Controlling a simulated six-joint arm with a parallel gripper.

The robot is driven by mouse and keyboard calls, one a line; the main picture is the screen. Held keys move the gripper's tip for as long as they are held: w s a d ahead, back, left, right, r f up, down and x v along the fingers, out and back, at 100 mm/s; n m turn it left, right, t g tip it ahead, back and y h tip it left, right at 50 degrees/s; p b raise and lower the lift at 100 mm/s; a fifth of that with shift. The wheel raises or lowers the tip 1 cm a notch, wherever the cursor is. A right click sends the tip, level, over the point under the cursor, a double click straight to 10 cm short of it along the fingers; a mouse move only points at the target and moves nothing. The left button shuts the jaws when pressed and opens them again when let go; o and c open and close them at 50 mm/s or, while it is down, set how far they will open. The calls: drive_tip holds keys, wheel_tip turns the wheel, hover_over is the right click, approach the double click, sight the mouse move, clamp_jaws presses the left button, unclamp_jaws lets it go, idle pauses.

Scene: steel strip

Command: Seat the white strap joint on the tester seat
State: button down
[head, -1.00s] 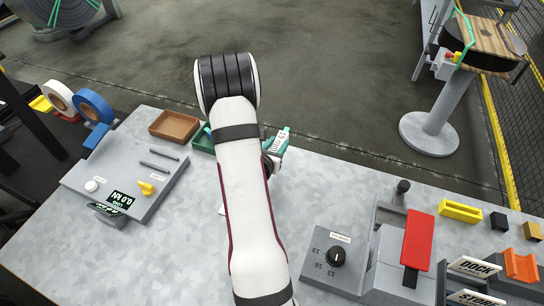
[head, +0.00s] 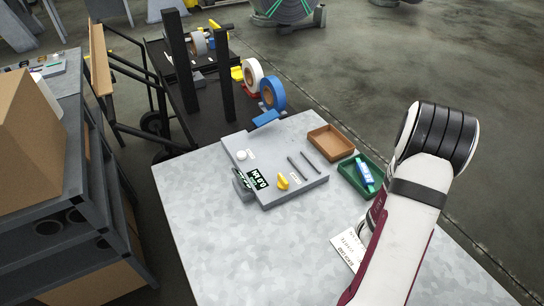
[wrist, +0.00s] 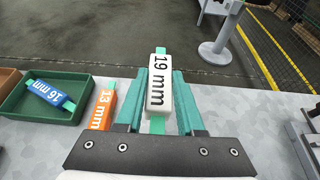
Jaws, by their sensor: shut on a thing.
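The white strap joint (wrist: 158,85), marked 19 mm with green strap at its ends, is between the teal fingers of my gripper (wrist: 158,95) in the wrist view. My gripper is shut on it, and the joint points away from the wrist. In the head view my arm hides the gripper and joint. The grey tester (head: 275,168) stands on the bench, left of my arm. It has a 0.0 kN display (head: 258,180), a yellow lever (head: 283,181) and two dark parallel bars (head: 305,164). I cannot tell exactly which part is the seat.
A green tray (wrist: 17,110) holds a blue 16 mm joint (wrist: 50,93). An orange 13 mm joint (wrist: 102,110) lies beside it. A printed card (head: 347,249) lies near my arm. The bench (head: 225,255) before the tester is clear.

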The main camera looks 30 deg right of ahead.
drive_tip(key=c, duration=1.1)
unclamp_jaws()
clamp_jaws()
